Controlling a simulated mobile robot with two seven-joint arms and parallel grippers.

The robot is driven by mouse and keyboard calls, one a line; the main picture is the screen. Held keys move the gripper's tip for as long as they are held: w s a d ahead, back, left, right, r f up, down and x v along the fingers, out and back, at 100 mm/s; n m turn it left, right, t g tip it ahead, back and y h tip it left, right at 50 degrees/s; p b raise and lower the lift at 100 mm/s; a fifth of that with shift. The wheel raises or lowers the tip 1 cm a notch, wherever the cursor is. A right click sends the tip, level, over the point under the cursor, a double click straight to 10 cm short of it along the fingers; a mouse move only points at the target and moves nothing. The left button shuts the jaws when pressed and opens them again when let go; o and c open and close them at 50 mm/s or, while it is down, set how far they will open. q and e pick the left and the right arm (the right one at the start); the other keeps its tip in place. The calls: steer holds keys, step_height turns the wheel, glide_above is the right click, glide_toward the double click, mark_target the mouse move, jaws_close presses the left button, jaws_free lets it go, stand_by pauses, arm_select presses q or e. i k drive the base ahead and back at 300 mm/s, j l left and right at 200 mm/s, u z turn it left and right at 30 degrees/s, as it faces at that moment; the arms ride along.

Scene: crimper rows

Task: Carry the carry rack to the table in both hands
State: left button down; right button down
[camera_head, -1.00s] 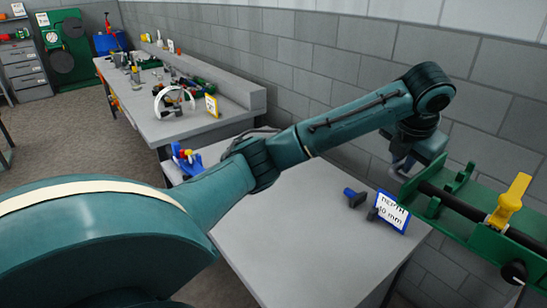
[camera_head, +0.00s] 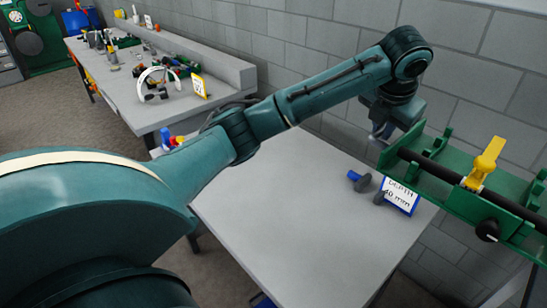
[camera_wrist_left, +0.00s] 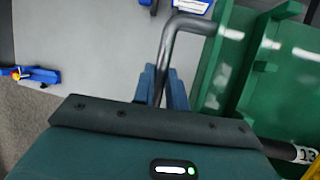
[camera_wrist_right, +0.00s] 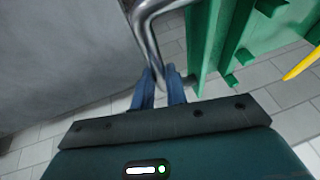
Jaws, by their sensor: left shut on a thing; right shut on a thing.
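The green carry rack (camera_head: 470,205) is at the right of the head view, held up in the air and cut off by the picture edge. It bears a black bar and a yellow lever (camera_head: 485,163). My left gripper (camera_head: 380,132) is shut on the rack's metal end handle; the left wrist view shows the handle (camera_wrist_left: 168,50) between its blue fingers. In the right wrist view my right gripper (camera_wrist_right: 161,85) is shut on the other metal handle (camera_wrist_right: 146,30). The near grey table (camera_head: 290,225) lies below and left of the rack in the picture.
A blue-framed depth card (camera_head: 402,196) and a blue-and-dark tool (camera_head: 358,181) sit at the table's right side. Most of its top is clear. A cluttered bench (camera_head: 185,108) stands behind to the left. A grey block wall (camera_head: 320,40) runs along the back.

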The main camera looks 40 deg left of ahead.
mark_target(316, 213)
steer(key=j, duration=1.65)
